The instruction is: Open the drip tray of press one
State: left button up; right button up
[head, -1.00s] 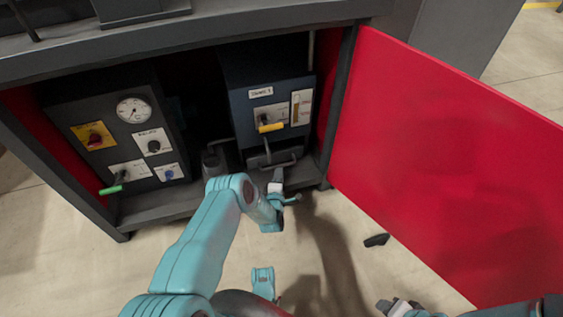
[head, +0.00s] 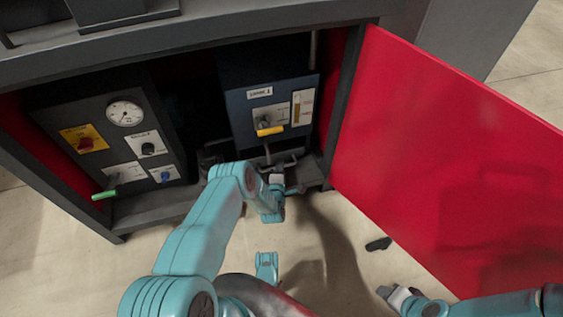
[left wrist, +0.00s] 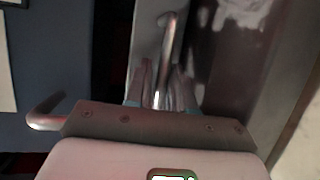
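Press one seems to be the blue unit (head: 235,98) at the right inside the cabinet; its small label is hard to read. A bent metal handle (head: 292,163) sits low at its front, apparently that of the drip tray; the tray itself is largely hidden. My left gripper (head: 277,181) is at this handle. In the left wrist view a metal bar (left wrist: 170,45) runs between the two fingers of my left gripper (left wrist: 165,85). I cannot tell whether they press on it. My right gripper (head: 392,294) is at the lower right, away from the press; its fingers are unclear.
A dark control box (head: 75,112) with a gauge and a green lever (head: 104,195) stands at the left in the cabinet. A yellow lever (head: 270,132) is above the handle. The red door (head: 440,150) is open to the right. A small black object (head: 378,243) lies on the floor.

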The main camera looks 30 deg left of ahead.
pick_arm(q)
jog(key=shift+w+a+f, duration=0.15)
jog(key=shift+w, duration=0.1)
pick_arm(e)
jog(key=shift+w+a, duration=0.2)
jog(key=shift+w, duration=0.3)
